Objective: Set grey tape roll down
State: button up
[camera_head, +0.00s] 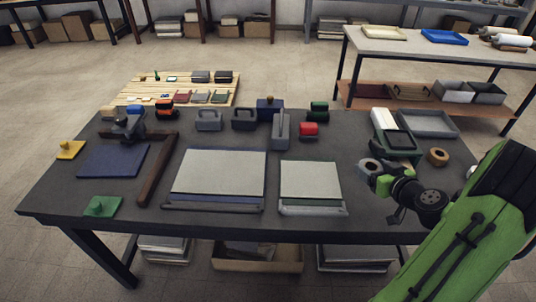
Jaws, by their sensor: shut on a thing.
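My gripper (373,176) is at the right part of the dark table (235,222), reaching in from the lower right. It is shut on the grey tape roll (368,165), a small ring whose hole faces the camera. The roll appears beside the right edge of a pale board with a green border (310,179). I cannot tell whether the roll touches the table or hangs just above it. My fingers and wrist hide part of it and the table behind.
A brown tape roll (438,157) lies to the right, near a grey tray (428,124) and a dark green box (397,143). A larger pale board (220,175) lies left of the green-bordered one. Some bare table shows between these things.

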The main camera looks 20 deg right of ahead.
aim_at(361, 200)
jog(key=shift+a, duration=0.15)
jog(key=shift+d+f, duration=0.25)
jog(key=shift+f, duration=0.05)
notch_tip(361, 200, down, 10)
jog(key=b, duration=0.2)
jog(key=shift+r+b, duration=0.25)
jog(key=shift+b, duration=0.1)
jog(key=shift+f+b, duration=0.2)
jog(key=shift+b, duration=0.1)
jog(key=o, duration=1.1)
jog(key=shift+c, duration=0.2)
jog(key=shift+r, duration=0.15)
